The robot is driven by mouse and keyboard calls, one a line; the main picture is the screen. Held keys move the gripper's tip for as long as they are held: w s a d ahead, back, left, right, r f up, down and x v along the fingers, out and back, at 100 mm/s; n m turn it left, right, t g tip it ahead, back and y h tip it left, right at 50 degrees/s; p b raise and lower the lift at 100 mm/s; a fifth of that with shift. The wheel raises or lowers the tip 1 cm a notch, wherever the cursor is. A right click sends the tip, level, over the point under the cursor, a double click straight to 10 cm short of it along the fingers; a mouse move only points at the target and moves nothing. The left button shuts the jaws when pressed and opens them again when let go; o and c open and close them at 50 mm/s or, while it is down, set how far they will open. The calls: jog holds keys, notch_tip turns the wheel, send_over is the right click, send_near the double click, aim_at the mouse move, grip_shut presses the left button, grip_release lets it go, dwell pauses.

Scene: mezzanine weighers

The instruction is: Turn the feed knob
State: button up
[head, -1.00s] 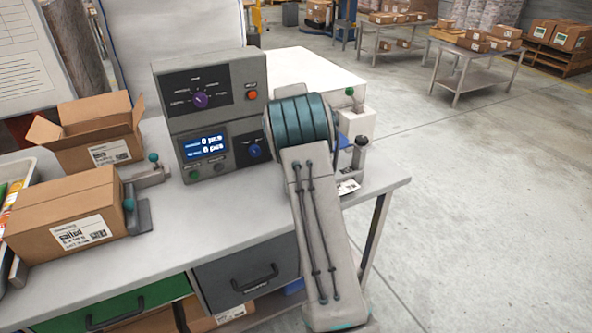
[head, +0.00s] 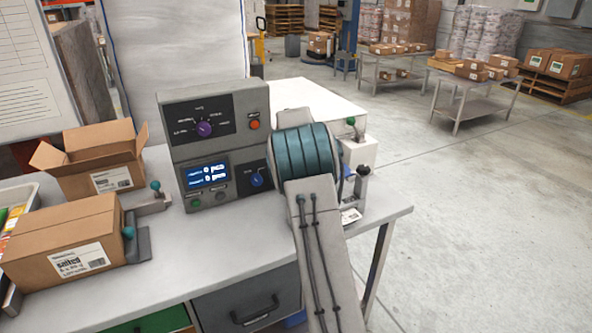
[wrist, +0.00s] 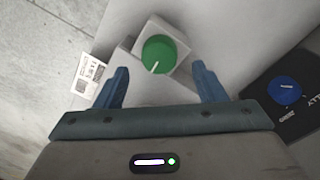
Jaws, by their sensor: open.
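The grey control box (head: 212,140) has a purple knob (head: 204,129), an orange button (head: 254,125) and a lit display (head: 207,174). Cartons (head: 66,248) stand on the left of the bench. A small lever (head: 362,180) stands right of my arm. Floor is open at right.

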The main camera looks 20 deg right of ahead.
notch_tip(320, 180, up, 10)
jog(key=shift+w+a, duration=0.2)
jog(key=shift+w, duration=0.05)
dwell(0.5)
